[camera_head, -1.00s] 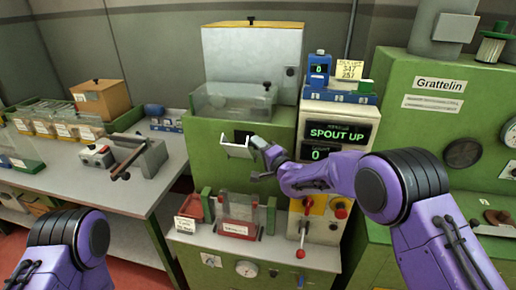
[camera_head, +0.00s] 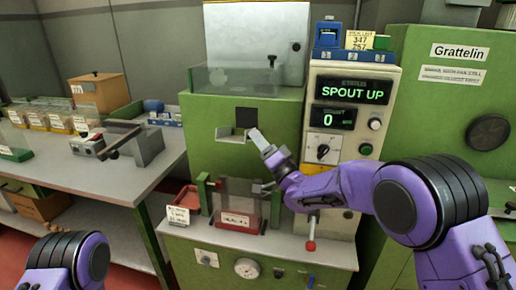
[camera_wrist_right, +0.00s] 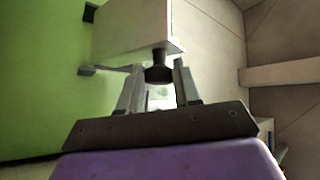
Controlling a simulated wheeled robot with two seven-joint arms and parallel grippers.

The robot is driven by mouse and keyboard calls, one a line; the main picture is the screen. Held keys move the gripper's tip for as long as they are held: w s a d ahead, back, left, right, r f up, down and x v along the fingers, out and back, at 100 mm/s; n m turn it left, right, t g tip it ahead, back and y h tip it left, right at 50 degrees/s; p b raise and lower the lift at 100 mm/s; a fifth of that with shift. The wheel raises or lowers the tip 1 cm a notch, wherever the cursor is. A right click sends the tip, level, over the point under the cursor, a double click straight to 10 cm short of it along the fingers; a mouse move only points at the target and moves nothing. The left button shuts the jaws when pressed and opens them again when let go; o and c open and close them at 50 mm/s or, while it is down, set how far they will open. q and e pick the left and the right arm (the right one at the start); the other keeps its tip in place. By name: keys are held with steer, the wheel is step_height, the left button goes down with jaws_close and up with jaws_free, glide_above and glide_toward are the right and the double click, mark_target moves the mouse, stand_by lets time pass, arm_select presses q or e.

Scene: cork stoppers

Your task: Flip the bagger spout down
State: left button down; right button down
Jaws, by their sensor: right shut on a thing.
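The bagger spout (camera_head: 228,133) is a pale piece at the dark opening on the front of the green bagger (camera_head: 205,110). In the right wrist view it is a white box-like part (camera_wrist_right: 130,30) with a dark knob (camera_wrist_right: 158,72) on its near side. My right gripper (camera_head: 260,141) is at the spout's right side, partly blocking it. In the wrist view its two fingers (camera_wrist_right: 159,84) are shut on the knob. The display (camera_head: 353,91) reads SPOUT UP. My left gripper is out of view; only part of that arm shows at lower left.
Below the spout stand a clear panel and a red holder (camera_head: 236,216) between green posts (camera_head: 205,194). A control panel with knobs (camera_head: 324,150) and a red-tipped lever (camera_head: 310,246) is close under my right arm. A side table (camera_head: 85,180) is on the left.

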steer(key=shift+f+y, duration=0.15)
steer(key=shift+y, duration=0.15)
steer(key=c, duration=0.8)
jaws_free()
steer(key=b+v, duration=0.3)
steer(key=v, duration=0.7)
steer(key=shift+s+d+f, duration=0.1)
steer(key=shift+s+d, duration=0.05)
steer(key=shift+s, duration=0.15)
